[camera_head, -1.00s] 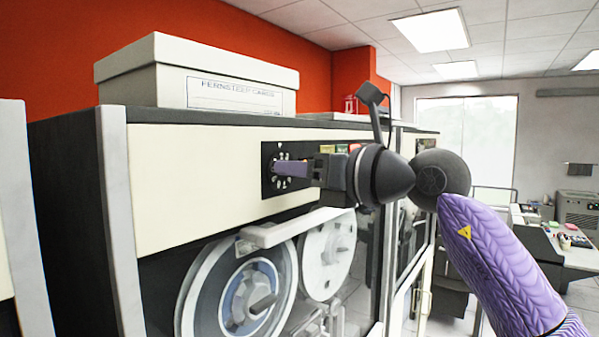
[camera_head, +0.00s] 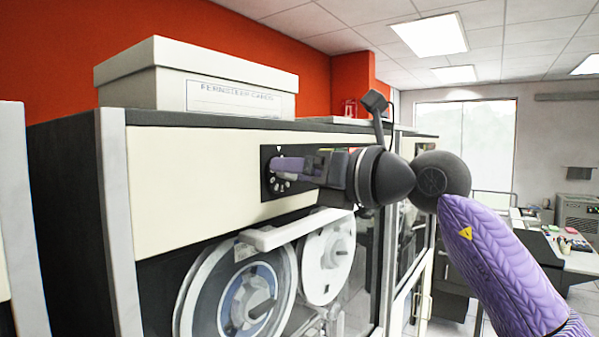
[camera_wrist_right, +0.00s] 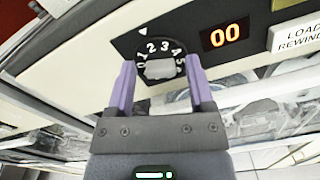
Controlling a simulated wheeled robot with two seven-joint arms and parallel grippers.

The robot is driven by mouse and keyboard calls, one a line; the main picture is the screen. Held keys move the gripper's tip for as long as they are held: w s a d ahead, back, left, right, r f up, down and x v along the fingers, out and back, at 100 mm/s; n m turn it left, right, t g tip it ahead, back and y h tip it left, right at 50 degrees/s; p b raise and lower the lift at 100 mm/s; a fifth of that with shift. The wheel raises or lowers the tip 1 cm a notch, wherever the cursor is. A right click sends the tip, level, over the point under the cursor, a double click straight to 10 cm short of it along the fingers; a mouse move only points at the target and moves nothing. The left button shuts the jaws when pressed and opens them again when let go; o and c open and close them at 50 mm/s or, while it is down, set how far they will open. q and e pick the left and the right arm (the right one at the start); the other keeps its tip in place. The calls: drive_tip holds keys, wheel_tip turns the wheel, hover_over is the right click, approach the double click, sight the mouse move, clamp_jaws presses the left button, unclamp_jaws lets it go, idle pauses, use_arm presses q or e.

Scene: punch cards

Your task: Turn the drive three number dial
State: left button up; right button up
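The drive dial (camera_wrist_right: 160,70) is a dark round knob with white numbers and a grey grip bar, set in a black panel. In the right wrist view a white triangle marks the panel above it, and the 2 appears nearest the triangle. My right gripper (camera_wrist_right: 159,64) is open, its purple fingers on either side of the dial, with gaps showing beside the grip bar. In the head view the right gripper (camera_head: 286,164) is at the cabinet front and partly covers the dial (camera_head: 278,181). My left gripper is not in view.
An orange display reading 00 (camera_wrist_right: 226,35) and a LOAD REWIND button (camera_wrist_right: 297,35) are right of the dial. Below are tape reels (camera_head: 250,298) and a white bar (camera_head: 290,230). A card box (camera_head: 200,80) stands on the cabinet.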

drive_tip(key=shift+o, duration=0.3)
drive_tip(key=b+v, duration=0.4)
drive_tip(key=v, duration=0.6)
drive_tip(key=shift+b, duration=0.35)
drive_tip(key=shift+f, duration=0.15)
